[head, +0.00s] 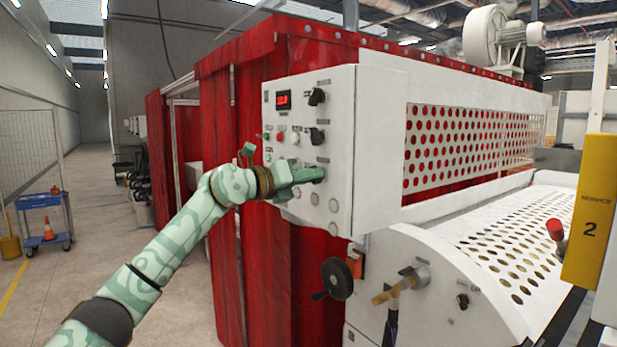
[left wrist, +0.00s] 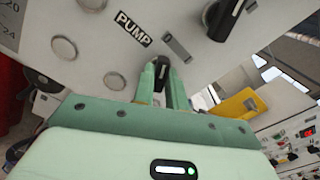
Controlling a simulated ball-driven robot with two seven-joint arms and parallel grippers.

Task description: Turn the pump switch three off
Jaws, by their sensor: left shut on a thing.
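A white control panel (head: 307,147) faces me on the side of the machine. Black rotary switches run down its right side: an upper one (head: 317,97), a middle one (head: 317,136) and the lowest, in my gripper. My left gripper (head: 316,174) is shut on this lowest switch. In the left wrist view, its black knob (left wrist: 162,71) shows between the green fingers, near the PUMP label (left wrist: 132,28). The fingers partly hide the knob, and its exact setting is hard to tell. Another black switch (left wrist: 223,17) is beside it. My right gripper is not in view.
A red digital display (head: 283,100) and small buttons are on the panel, with blank round caps (head: 333,206) below. A black handwheel (head: 337,279) and a perforated white guard (head: 510,240) are lower right. Red curtains (head: 230,240) hang behind the panel.

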